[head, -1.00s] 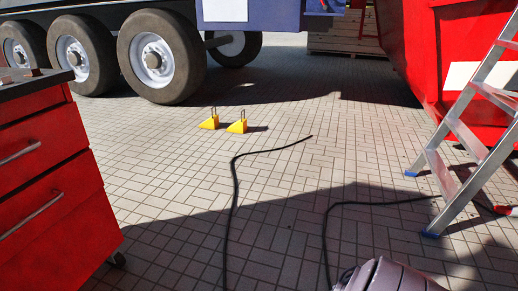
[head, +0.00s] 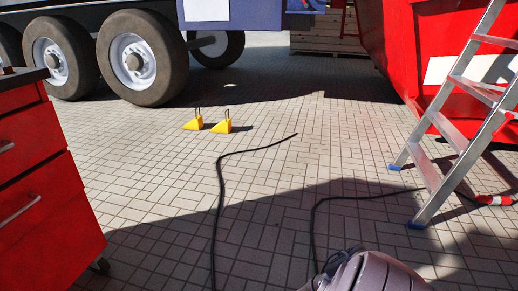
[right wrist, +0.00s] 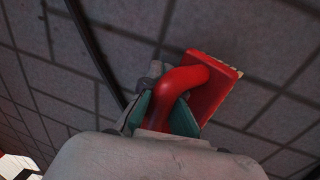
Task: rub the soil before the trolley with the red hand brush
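The red hand brush (right wrist: 205,85) is in the right wrist view, with its curved handle between the teal fingers of my right gripper (right wrist: 162,112). The gripper is shut on the handle, and the brush is over grey paving. The bristles are mostly hidden below the red body. The red drawer trolley (head: 48,215) with a dark top stands at the left edge of the head view, partly cut off. I cannot make out any soil on the paving. My left gripper is not in view.
Black cables (head: 219,200) lie across the paving. Two yellow wheel chocks (head: 221,126) stand near a wheeled trailer (head: 142,62). A stepladder (head: 465,120) and a red container (head: 400,50) are at the right.

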